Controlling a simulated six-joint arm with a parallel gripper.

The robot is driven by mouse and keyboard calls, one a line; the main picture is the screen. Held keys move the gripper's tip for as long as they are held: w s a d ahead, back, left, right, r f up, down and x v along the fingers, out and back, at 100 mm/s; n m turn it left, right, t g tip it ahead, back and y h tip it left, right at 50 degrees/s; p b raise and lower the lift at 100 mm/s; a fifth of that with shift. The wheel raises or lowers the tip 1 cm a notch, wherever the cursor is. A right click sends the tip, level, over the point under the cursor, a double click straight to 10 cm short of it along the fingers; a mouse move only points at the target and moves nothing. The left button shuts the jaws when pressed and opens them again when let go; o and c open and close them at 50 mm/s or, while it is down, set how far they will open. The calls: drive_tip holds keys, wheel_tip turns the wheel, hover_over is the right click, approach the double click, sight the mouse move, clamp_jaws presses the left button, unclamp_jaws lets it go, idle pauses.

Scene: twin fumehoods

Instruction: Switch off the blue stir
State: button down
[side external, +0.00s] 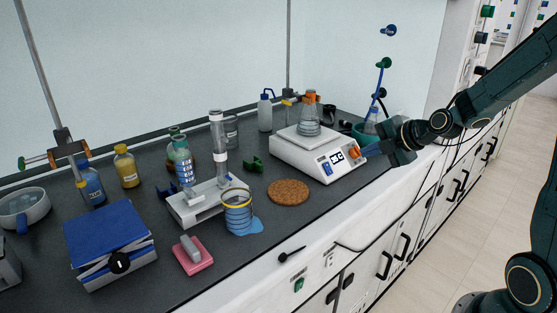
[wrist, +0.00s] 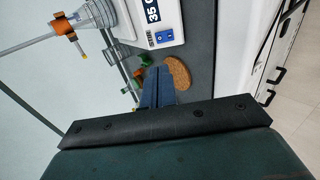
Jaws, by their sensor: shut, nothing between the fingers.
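The white stirrer (side external: 300,160) stands on the dark bench at the right in the side external view. Its front has a blue rocker switch (side external: 327,168), a small display (side external: 337,158) and an orange knob (side external: 353,152). In the wrist view, the blue switch (wrist: 165,37) and the lit display (wrist: 152,10) show at the top; the knob is not seen there. My gripper (side external: 366,151) is shut and empty, its blue fingertips close to the knob in the side external view; I cannot tell whether they touch. The fingers (wrist: 158,72) point toward the stirrer front in the wrist view.
A flask (side external: 309,118) stands on the stirrer plate. A round cork mat (side external: 288,192) lies in front of it. A beaker with a yellow rim (side external: 238,215) stands left of the mat, by a blue puddle.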

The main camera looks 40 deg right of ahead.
sight(326, 164)
drive_tip(key=shift+w+f, duration=0.1)
drive_tip(key=shift+x, duration=6.85)
drive_tip(key=shift+w, duration=0.1)
drive_tip(key=shift+w+f, duration=0.1)
drive_tip(key=shift+r, duration=0.8)
drive_tip(key=shift+r, duration=0.1)
drive_tip(key=w+r+v, duration=0.2)
drive_tip(key=v, duration=1.1)
drive_tip(key=shift+s+r, duration=0.2)
drive_tip(key=shift+r, duration=0.25)
